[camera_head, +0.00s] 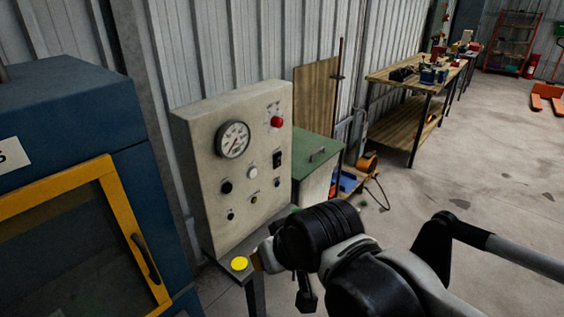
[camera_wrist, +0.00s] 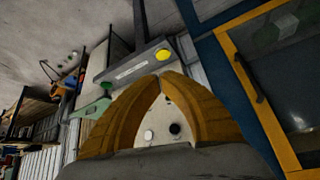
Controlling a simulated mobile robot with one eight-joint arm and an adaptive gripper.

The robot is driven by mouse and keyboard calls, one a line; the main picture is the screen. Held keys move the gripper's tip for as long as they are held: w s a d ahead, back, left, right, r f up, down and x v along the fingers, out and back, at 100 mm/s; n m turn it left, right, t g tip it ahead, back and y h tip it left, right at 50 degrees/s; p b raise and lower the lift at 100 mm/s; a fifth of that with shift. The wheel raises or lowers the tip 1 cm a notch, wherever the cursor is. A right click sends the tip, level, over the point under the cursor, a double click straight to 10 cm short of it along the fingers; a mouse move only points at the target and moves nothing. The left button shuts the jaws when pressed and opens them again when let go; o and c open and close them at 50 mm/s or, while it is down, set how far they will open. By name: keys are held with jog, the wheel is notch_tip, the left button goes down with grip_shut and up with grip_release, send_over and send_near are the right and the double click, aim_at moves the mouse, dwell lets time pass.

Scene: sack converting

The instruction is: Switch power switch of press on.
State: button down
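The press's control panel (camera_head: 205,140) is a beige upright box with a round gauge (camera_head: 233,139), a red button (camera_head: 277,122), a black rocker-like switch (camera_head: 277,159), a white button (camera_head: 252,172) and small black knobs. I cannot read which control is the power switch, or its position. My gripper (camera_head: 256,261) is low in front of the panel, beside a yellow button (camera_head: 239,263) on the shelf, apart from the switch. In the wrist view my gripper's orange fingers (camera_wrist: 163,77) meet at the tips with nothing held. Part of the panel (camera_wrist: 163,115) shows between them.
A blue cabinet (camera_head: 75,110) with a yellow-framed door (camera_head: 107,180) stands close on the left. A green-topped cabinet (camera_head: 312,150) is right of the panel. A workbench (camera_head: 405,80) stands farther back. The floor on the right is mostly clear.

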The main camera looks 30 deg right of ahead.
jog(key=w+d+f+m+t+y+b, duration=0.15)
jog(key=w+m+y, duration=0.3)
jog(key=w, duration=0.45)
jog(key=m+t+y+b, duration=0.2)
jog(key=m+t+b, duration=0.1)
jog(key=m+t, duration=0.65)
send_near(281, 157)
jog(key=f+v, duration=0.1)
jog(key=v, duration=0.5)
jog(key=shift+a+r, duration=0.15)
jog(key=shift+r, duration=0.1)
jog(key=shift+w, duration=0.1)
jog(key=b+x, duration=0.3)
jog(key=x, duration=1)
jog(key=shift+w+r, duration=0.1)
jog(key=shift+w, duration=0.25)
jog(key=shift+w+a, duration=0.1)
jog(key=shift+w, duration=0.05)
jog(key=shift+r, duration=0.15)
